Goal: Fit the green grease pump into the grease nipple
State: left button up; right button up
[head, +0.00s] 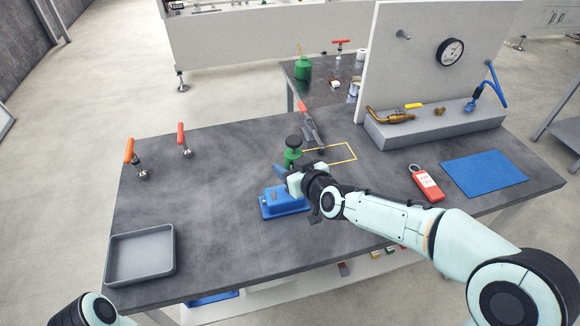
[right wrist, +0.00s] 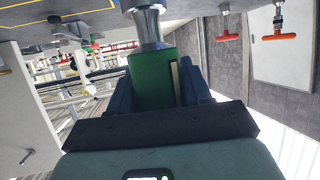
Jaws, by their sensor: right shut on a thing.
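The green grease pump (head: 292,156) stands upright with a black knob on top, in the middle of the table. My right gripper (head: 292,180) is shut around its body; the arm hides its lower part. In the right wrist view the green body (right wrist: 152,85) sits between the dark jaws of my right gripper (right wrist: 155,92), with a silvery metal part at the top of the picture. A blue block (head: 268,209) is just below the gripper in the head view. I cannot make out the grease nipple or whether the pump touches it. My left gripper is out of view.
A grey tray (head: 140,256) and two orange-red-handled fittings (head: 183,140) are on the left. A red-tipped dark tool (head: 311,126) and yellow outline lie behind the pump. A grey ledge (head: 440,127), red device (head: 427,183) and blue mat (head: 484,172) are right. The left-middle table is clear.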

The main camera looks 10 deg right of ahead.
jog(key=o, duration=1.4)
jog(key=shift+f, duration=0.1)
pick_arm(q)
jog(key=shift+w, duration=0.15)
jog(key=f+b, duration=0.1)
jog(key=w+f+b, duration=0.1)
jog(key=b, duration=0.1)
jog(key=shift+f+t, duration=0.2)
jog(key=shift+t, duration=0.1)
pick_arm(e)
jog(key=v, duration=1.3)
jog(key=shift+s, duration=0.2)
